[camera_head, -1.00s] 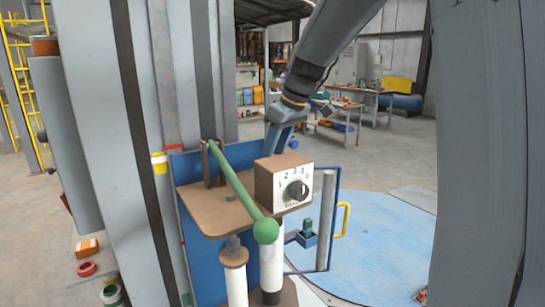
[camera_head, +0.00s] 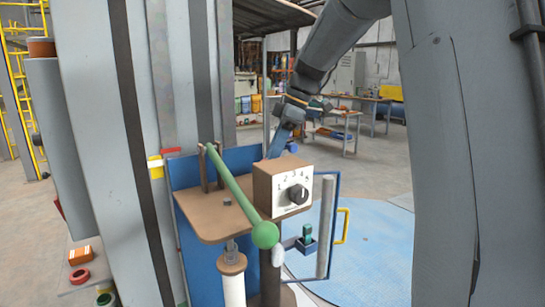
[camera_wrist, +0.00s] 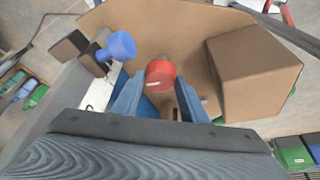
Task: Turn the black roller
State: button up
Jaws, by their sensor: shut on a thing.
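A dark upright cylinder (camera_head: 269,285) stands under the front of the brown panel (camera_head: 205,215) in the head view, with a small white piece (camera_head: 278,256) at its upper right. I cannot tell for sure if it is the black roller. My gripper (camera_head: 275,148) is behind the brown dial box (camera_head: 264,185), its tips partly hidden. In the wrist view its blue fingers (camera_wrist: 158,102) stand either side of a red knob (camera_wrist: 160,75) over the brown panel. The fingers are closed in on the knob, but the exact contact is hidden.
A green lever (camera_head: 238,195) slants across the panel to a green ball. A white cylinder (camera_head: 233,291) stands left of the dark one. A blue knob (camera_wrist: 119,45) is left of the red one. A grey post (camera_head: 325,228) and a yellow handle (camera_head: 344,228) stand right.

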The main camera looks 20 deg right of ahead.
dwell(0.4)
jog(key=o, duration=1)
jog(key=shift+r, duration=0.15)
jog(key=b+v, duration=0.1)
jog(key=v, duration=0.6)
jog(key=shift+d+r+b, duration=0.2)
jog(key=shift+r+b, duration=0.05)
jog(key=shift+b, duration=0.15)
